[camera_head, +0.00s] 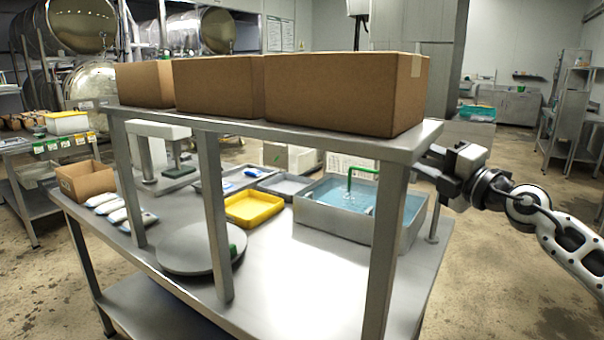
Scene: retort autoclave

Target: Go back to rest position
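My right arm comes in from the right edge. My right gripper (432,168) is at the right end of the steel table's raised shelf (425,138), close beside the shelf's right post. Its fingertips are small and partly hidden by the shelf end, so I cannot tell whether they are open or shut. No held object is visible. My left arm and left gripper are not in view.
Cardboard boxes (345,92) line the shelf. Below are a water-filled tub (408,235) with a green handle (350,180), a yellow tray (262,220), a round grey plate (190,262) and white pouches (130,215). Open floor (500,270) lies right of the table.

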